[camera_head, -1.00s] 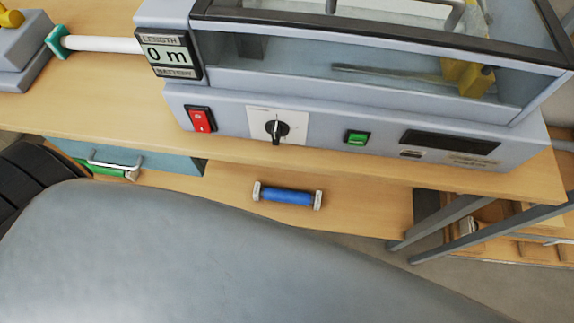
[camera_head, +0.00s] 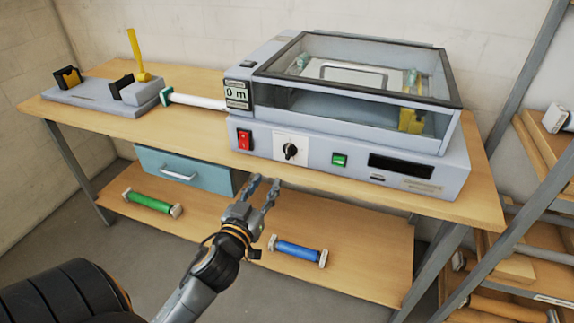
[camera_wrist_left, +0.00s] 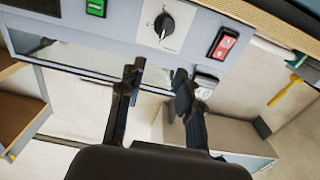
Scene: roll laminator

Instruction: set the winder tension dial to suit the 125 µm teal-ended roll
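The tension dial is a black knob (camera_head: 290,151) on a white plate (camera_head: 280,140) on the laminator's front panel. It also shows at the top of the left wrist view (camera_wrist_left: 164,25); its scale is too small to read. A white roll with a teal end (camera_head: 190,101) sticks out at the laminator's left side. My left gripper (camera_head: 264,182) is open and empty, below and slightly left of the dial in the head view, apart from it. Its two spread fingers (camera_wrist_left: 157,80) show in the left wrist view. My right gripper is not in view.
A red switch (camera_head: 244,140) and a green button (camera_head: 339,160) flank the dial. The display (camera_head: 237,93) reads 0 m. The bench front edge (camera_head: 350,190) lies below the panel. A green roll (camera_head: 152,202) and a blue roll (camera_head: 298,251) lie on the lower shelf.

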